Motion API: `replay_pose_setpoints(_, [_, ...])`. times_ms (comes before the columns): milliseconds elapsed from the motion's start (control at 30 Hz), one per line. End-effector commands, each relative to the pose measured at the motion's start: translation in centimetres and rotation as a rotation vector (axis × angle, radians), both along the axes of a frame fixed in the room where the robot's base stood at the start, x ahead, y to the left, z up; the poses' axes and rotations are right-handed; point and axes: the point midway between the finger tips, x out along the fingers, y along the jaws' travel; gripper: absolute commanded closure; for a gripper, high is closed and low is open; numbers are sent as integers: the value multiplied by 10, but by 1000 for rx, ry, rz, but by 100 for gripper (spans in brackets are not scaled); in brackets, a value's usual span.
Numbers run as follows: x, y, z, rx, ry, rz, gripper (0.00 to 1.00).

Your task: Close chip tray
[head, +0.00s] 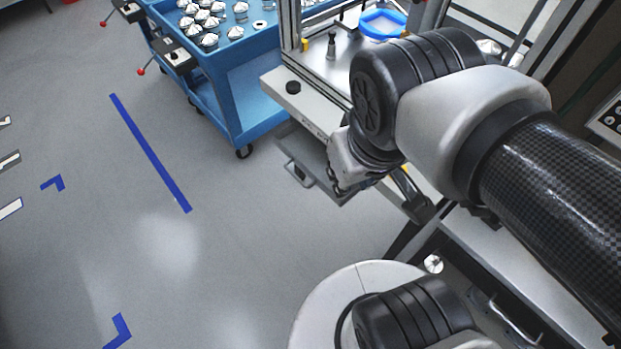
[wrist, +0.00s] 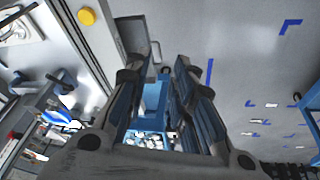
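The grey chip tray (head: 308,154) sticks out from under the front of the machine in the head view. Its bar handle (head: 297,174) is on the tray's outer face. In the wrist view, the tray (wrist: 132,38) is at the upper middle, with the handle (wrist: 155,52) just beyond the fingertips. My gripper (wrist: 156,70) is open and empty, its fingers apart. In the head view my arm's wrist hides the right part of the tray and most of the gripper. I cannot tell whether a finger touches the tray.
A blue cart (head: 226,96) with metal parts on top stands left of the machine. The machine's ledge (head: 313,113) runs above the tray and carries a black knob (head: 293,87). The grey floor (head: 240,220) to the left is clear, with blue tape marks.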

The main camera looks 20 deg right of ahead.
Motion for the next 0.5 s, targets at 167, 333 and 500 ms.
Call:
replay_pose_setpoints(167, [35,2,-21,-143,185,155,92])
replay_pose_setpoints(333, [70,8,-48,-297,341,310,100])
replay_pose_setpoints(500, [104,20,-87,-460,482,472,100])
